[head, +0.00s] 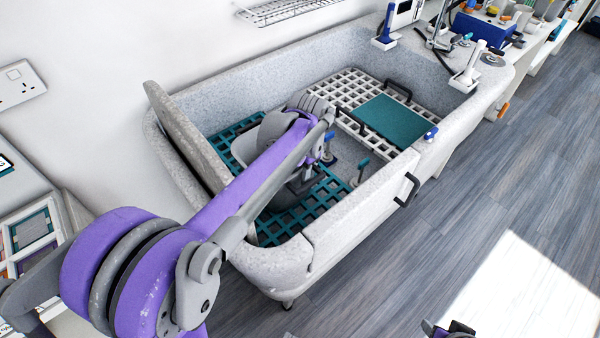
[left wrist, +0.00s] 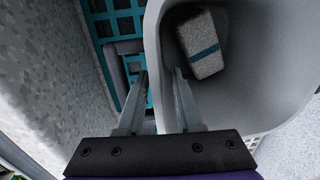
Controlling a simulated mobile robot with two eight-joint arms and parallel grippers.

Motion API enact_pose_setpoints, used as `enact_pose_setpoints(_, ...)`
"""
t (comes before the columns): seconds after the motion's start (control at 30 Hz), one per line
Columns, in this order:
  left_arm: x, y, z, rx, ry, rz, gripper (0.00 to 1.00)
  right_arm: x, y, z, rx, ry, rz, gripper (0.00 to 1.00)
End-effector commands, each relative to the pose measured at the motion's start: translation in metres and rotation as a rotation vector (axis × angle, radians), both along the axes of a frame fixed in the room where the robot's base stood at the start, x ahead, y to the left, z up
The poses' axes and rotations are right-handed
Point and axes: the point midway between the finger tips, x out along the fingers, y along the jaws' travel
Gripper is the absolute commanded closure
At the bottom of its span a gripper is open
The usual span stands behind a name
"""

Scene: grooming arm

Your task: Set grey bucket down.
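The grey bucket (head: 248,146) is inside the speckled tub, over the teal grid at its near left end. My arm hides much of it. In the left wrist view the bucket (left wrist: 255,95) fills the right side, and a grey block with a teal band (left wrist: 200,45) lies inside it. My left gripper (left wrist: 160,72) is shut on the bucket's wall, one finger outside and one inside. In the head view this gripper (head: 302,180) is low in the tub. Whether the bucket's base touches the grid is hidden. Part of my right gripper (head: 448,329) shows at the bottom edge; its fingers are unclear.
The tub (head: 345,228) has high walls around the bucket, and a speckled panel (head: 185,135) stands at its left end. A white grid with a teal mat (head: 390,121) covers the far part. Small upright-handled tools (head: 360,172) stand beside the bucket. The floor on the right is clear.

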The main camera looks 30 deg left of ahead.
Motion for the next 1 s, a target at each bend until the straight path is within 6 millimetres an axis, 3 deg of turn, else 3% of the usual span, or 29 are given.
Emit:
enact_pose_setpoints(0.17,-0.001,-0.002,0.021,0.0,0.0,0.0,0.65,0.0,0.0,0.002,0.0,0.0,0.0,0.48)
enact_pose_setpoints(0.5,-0.003,-0.007,0.088,0.0,0.0,0.0,0.65,0.001,0.0,0.008,0.0,-0.003,0.0,0.48)
enact_pose_setpoints(0.63,-0.003,-0.008,0.102,0.0,0.0,0.0,0.62,0.001,0.0,0.009,0.0,-0.003,0.0,0.48)
enact_pose_setpoints(0.7,-0.004,-0.008,0.099,0.0,0.0,0.0,0.6,0.001,0.0,0.006,0.0,-0.002,0.0,0.48)
enact_pose_setpoints(0.9,-0.003,-0.005,0.048,0.0,0.002,0.001,0.6,-0.002,0.0,-0.018,0.0,0.006,0.0,0.48)
enact_pose_setpoints(1.0,-0.003,-0.004,0.039,0.0,0.001,0.001,0.6,-0.002,0.0,-0.016,0.0,0.005,0.0,0.48)
